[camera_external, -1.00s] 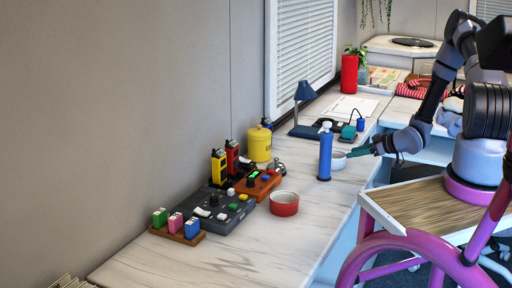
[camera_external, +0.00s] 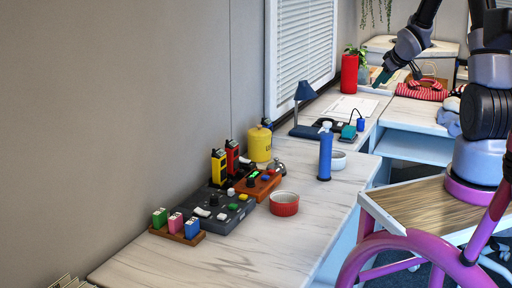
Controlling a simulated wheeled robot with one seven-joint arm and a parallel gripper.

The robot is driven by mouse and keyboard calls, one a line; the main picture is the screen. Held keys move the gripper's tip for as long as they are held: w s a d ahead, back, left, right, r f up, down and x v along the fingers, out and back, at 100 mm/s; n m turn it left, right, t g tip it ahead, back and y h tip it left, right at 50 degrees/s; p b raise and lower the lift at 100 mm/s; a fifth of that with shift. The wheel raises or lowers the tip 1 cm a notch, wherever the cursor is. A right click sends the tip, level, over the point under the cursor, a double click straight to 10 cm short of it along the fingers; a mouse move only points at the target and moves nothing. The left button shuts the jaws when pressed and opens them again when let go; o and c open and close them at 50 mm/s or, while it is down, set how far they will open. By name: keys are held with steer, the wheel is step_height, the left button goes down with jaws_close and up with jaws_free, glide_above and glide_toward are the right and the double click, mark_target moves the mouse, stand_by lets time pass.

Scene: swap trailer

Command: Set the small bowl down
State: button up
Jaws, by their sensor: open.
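A small white bowl (camera_external: 338,159) stands upright on the marble-topped counter, just right of and behind the blue bottle (camera_external: 325,154), which hides part of it. A small red bowl with a pale inside (camera_external: 284,205) stands on the counter nearer the camera, right of the grey control box. Which of the two the task means, I cannot tell. My gripper (camera_external: 379,80) is open, with teal fingers pointing down and left. It is raised toward the back, well apart from both bowls, and nothing shows between its fingers.
A grey control box (camera_external: 217,212), an orange box (camera_external: 256,187), a yellow canister (camera_external: 259,144) and a blue lamp (camera_external: 304,92) line the wall side. A red vase (camera_external: 349,73) stands behind. The counter's front stretch (camera_external: 215,262) is clear.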

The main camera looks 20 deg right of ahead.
steer(key=s+a+r+m+h, duration=0.1)
steer(key=s+a+r+m, duration=0.15)
steer(key=s+r, duration=0.75)
steer(key=s+a+r+m+y, duration=0.1)
steer(key=s+a+r, duration=0.3)
steer(key=s, duration=0.7)
steer(key=s+a+r+m+g+y, duration=0.1)
steer(key=s+a+r+m+y, duration=0.1)
steer(key=s+a+r+m, duration=0.2)
steer(key=s+a+r, duration=0.1)
steer(key=s+r, duration=0.2)
steer(key=s, duration=0.5)
steer(key=shift+s+a+r+m+g, duration=0.2)
steer(key=shift+a+r+m+g, duration=0.1)
steer(key=shift+r+m, duration=0.1)
